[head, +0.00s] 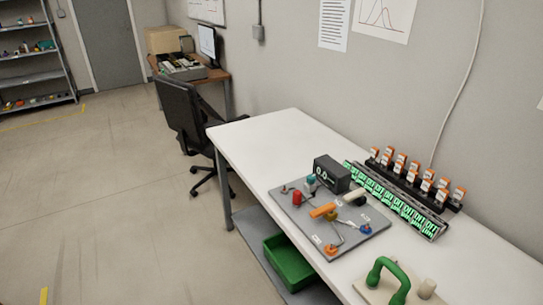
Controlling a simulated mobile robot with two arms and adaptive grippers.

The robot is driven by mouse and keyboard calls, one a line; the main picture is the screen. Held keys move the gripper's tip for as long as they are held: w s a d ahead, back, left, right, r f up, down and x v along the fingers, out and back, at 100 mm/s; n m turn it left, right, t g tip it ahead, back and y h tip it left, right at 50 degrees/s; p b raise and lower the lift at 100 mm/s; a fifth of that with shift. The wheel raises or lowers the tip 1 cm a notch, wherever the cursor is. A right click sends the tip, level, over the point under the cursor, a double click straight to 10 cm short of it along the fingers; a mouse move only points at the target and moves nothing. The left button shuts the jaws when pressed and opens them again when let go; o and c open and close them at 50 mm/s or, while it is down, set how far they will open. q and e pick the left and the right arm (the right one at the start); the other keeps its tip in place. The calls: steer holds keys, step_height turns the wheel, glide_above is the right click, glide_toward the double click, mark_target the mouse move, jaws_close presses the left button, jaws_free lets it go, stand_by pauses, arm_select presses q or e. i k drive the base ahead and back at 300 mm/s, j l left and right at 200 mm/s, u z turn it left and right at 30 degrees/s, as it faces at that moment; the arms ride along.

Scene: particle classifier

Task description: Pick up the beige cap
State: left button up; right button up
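I cannot tell whether the beige piece rests on that base or on the table. A pale cylinder (354,196) lies farther back, by the grey board. Neither of my grippers is in view.
The white table (270,140) carries a grey board (345,245) with coloured parts, a black display box (331,174), a row of green-lit displays (397,203) and a rack of orange-topped bottles (415,180). A green bin (283,258) sits below. The table's far left is clear.

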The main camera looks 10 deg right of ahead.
mark_target(429, 286)
steer(key=z, duration=1.65)
steer(key=k+j+z, duration=0.15)
steer(key=z, duration=0.25)
steer(key=k+j+z, duration=0.15)
steer(key=z, duration=0.2)
steer(key=k+j+z, duration=0.1)
steer(key=z, duration=0.3)
steer(key=k, duration=0.1)
